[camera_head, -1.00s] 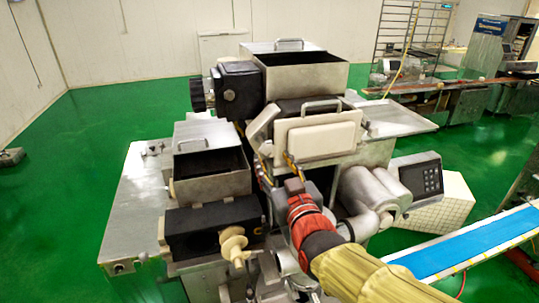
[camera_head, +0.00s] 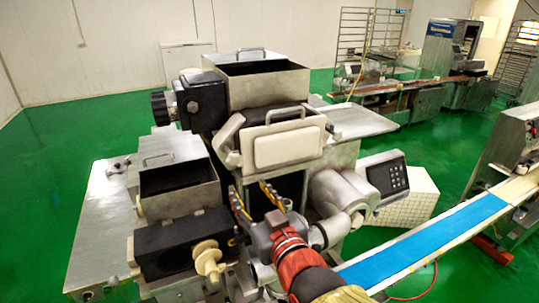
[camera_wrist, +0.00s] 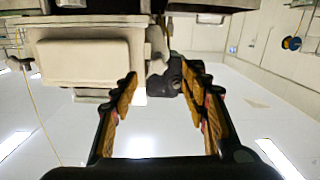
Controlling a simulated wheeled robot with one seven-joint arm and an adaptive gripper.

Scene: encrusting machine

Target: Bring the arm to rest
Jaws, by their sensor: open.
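My gripper (camera_head: 256,200) stands in front of the encrusting machine (camera_head: 305,170) in the head view, below its pale front plate (camera_head: 285,147). Its two fingers with yellowish pads point upward, spread apart, with nothing between them. In the wrist view my gripper (camera_wrist: 157,78) is open and empty. The machine's pale plate (camera_wrist: 85,62) shows upside down beyond the left finger. I cannot tell the exact gap to the machine; no contact is clear.
A control panel (camera_head: 386,178) and rounded metal housing (camera_head: 335,192) stand just right of my gripper. A blue conveyor belt (camera_head: 425,240) runs along the right. Metal hoppers (camera_head: 180,185) and a cream knob (camera_head: 208,260) lie to the left. Green floor (camera_head: 440,160) is open behind.

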